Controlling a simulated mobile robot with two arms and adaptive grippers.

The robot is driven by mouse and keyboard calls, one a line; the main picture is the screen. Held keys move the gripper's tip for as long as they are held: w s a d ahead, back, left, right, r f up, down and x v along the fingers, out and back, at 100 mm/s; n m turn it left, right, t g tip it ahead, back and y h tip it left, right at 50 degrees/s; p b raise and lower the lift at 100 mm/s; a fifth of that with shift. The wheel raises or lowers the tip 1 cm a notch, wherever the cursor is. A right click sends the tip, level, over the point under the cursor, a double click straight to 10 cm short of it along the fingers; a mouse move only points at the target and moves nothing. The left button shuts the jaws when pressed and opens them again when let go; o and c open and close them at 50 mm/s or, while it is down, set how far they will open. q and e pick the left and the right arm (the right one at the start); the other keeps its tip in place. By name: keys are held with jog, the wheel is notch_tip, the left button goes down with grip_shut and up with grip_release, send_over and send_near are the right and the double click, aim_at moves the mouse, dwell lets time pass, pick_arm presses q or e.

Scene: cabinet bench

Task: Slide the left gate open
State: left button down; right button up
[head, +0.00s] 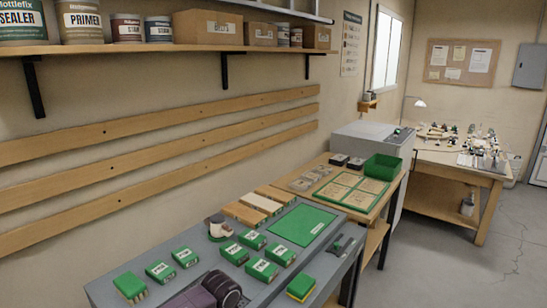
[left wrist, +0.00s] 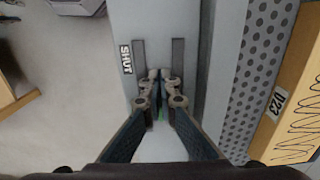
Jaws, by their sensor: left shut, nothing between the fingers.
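In the left wrist view my left gripper (left wrist: 161,76) is shut and empty. Its fingertips are together over a pale grey surface (left wrist: 160,20), between two dark parallel strips (left wrist: 139,52) that look like slide rails. A label reading SHUT (left wrist: 126,59) is beside the left strip. The fingers cover most of the space between the strips, so I cannot make out the gate itself or whether the tips touch it. Neither gripper shows in the head view, and I cannot pick out the gate there.
In the left wrist view a perforated grey panel (left wrist: 250,75) and a wooden piece labelled D23 (left wrist: 279,101) lie to the right; open floor (left wrist: 55,85) is to the left. In the head view, several green blocks (head: 187,256) and a green mat (head: 301,226) are on the grey bench.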

pick_arm(q)
jog(key=shift+w+d+b, duration=0.75)
jog(key=shift+w, duration=0.15)
jog(key=shift+s+a+r+p, duration=0.1)
jog(key=shift+s+a+p, duration=0.35)
jog(key=shift+p, duration=0.7)
notch_tip(320, 180, up, 8)
jog(key=p, duration=0.8)
jog(key=shift+s, duration=0.1)
